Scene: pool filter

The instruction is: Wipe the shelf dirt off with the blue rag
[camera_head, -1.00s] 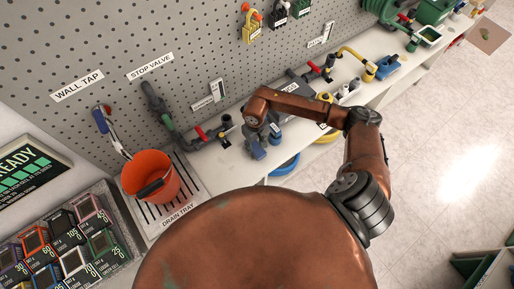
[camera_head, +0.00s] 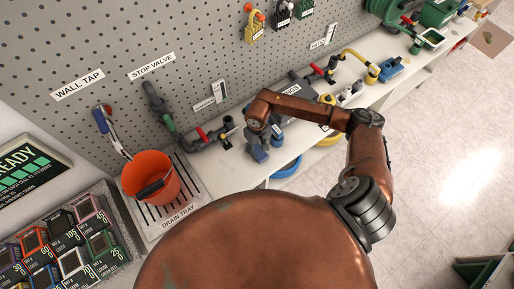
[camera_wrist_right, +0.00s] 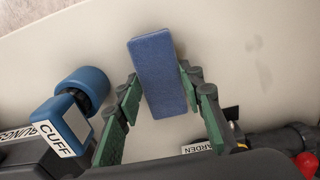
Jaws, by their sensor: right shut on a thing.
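The blue rag (camera_wrist_right: 158,75) is a flat, block-like blue piece between the green fingers of my right gripper (camera_wrist_right: 160,100) in the right wrist view. My right gripper is shut on it. In the head view, the rag (camera_head: 257,153) shows below my right gripper (camera_head: 257,140), low over the white shelf (camera_head: 228,168). Whether it touches the shelf I cannot tell. Faint grey dirt smudges (camera_wrist_right: 259,46) lie on the shelf to the right of the rag in the wrist view. My left gripper is not in view.
A blue cuff (camera_wrist_right: 82,90) stands left of the rag. Dark pipework with a red knob (camera_wrist_right: 306,163) is at the lower right of the wrist view. An orange bucket (camera_head: 150,178) stands on the drain tray (camera_head: 192,205). The pegboard (camera_head: 190,40) rises behind the shelf.

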